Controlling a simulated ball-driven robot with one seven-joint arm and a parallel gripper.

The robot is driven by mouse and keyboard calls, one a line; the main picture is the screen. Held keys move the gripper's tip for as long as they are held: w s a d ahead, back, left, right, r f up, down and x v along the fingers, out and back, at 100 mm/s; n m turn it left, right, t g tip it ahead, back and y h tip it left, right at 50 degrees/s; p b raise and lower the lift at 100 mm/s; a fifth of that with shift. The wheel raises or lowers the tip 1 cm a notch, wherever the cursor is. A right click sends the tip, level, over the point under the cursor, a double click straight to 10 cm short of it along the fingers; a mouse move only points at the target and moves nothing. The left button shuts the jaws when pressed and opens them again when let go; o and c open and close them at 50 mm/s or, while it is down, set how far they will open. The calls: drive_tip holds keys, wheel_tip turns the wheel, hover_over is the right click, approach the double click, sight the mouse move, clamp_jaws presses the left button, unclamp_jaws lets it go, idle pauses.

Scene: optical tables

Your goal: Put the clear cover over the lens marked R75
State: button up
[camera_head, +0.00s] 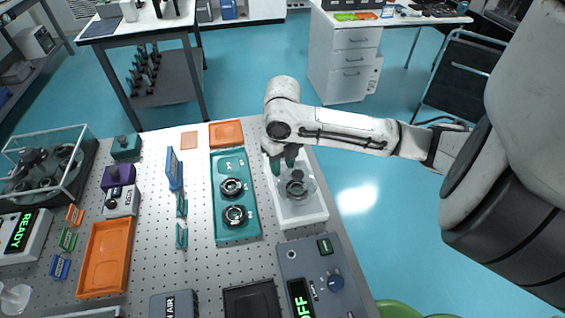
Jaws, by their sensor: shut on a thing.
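My gripper (287,163) points down over the far part of a white tray (302,221) on the right side of the optical table. It is shut on a clear round cover (298,187), which appears in or just above that tray; I cannot tell if it touches the bottom. Left of it, a teal tray (224,166) holds two dark-ringed round lenses: a far lens (231,187) and a near lens (235,215). Both are uncovered. Their markings are too small to read, so I cannot tell which is R75.
A grey control box (322,285) with a knob stands in front of the white tray. The perforated tabletop left of the teal tray is partly free.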

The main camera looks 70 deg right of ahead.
drive_tip(key=o, duration=1)
drive_tip(key=shift+o, duration=0.2)
drive_tip(key=shift+r+p, duration=0.6)
wheel_tip(320, 180, up, 12)
